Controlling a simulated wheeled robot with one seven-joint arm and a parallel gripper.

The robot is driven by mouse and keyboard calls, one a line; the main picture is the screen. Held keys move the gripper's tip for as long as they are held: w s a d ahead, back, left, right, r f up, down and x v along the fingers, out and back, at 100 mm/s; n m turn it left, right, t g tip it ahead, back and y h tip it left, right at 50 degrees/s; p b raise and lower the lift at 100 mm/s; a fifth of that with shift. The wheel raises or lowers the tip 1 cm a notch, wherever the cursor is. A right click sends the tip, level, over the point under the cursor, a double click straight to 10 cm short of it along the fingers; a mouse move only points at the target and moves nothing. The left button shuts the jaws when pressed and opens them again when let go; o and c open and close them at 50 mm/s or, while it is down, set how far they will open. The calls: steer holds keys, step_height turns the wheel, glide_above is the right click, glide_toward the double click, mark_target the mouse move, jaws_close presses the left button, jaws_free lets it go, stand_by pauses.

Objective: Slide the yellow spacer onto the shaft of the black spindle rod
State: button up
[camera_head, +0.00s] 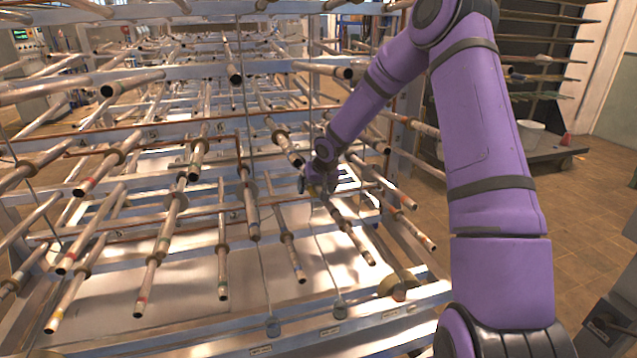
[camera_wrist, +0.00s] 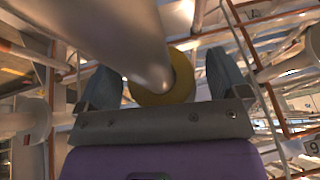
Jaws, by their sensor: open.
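In the wrist view, a yellow ring, the spacer (camera_wrist: 160,97), lies between the two fingers of my gripper (camera_wrist: 163,85). The fingers are open, with a gap to the ring on each side. A thick pale grey rod (camera_wrist: 125,38) comes from the upper left and ends visually at the ring's hole; the ring appears to be around it, but I cannot tell how far. The rod does not look black here, so I cannot tell if it is the spindle rod. In the head view, my gripper (camera_head: 318,187) is small among the rods, and the spacer is not clear there.
A rack of many metal rods with collars fills the left and centre, crowding my gripper. A metal crossbar (camera_head: 170,75) runs across it. A cart (camera_head: 540,148) with a white bucket (camera_head: 530,133) stands at right. Tiled floor (camera_head: 590,200) is open there.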

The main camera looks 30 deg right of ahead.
steer(key=c, duration=1.1)
steer(key=shift+o, duration=0.2)
steer(key=shift+w, duration=0.15)
steer(key=shift+w, duration=0.3)
steer(key=o, duration=1)
steer(key=shift+o, duration=0.2)
steer(key=v, duration=1)
steer(key=shift+s+r, duration=0.15)
steer(key=shift+r, duration=0.2)
steer(key=shift+d, duration=0.1)
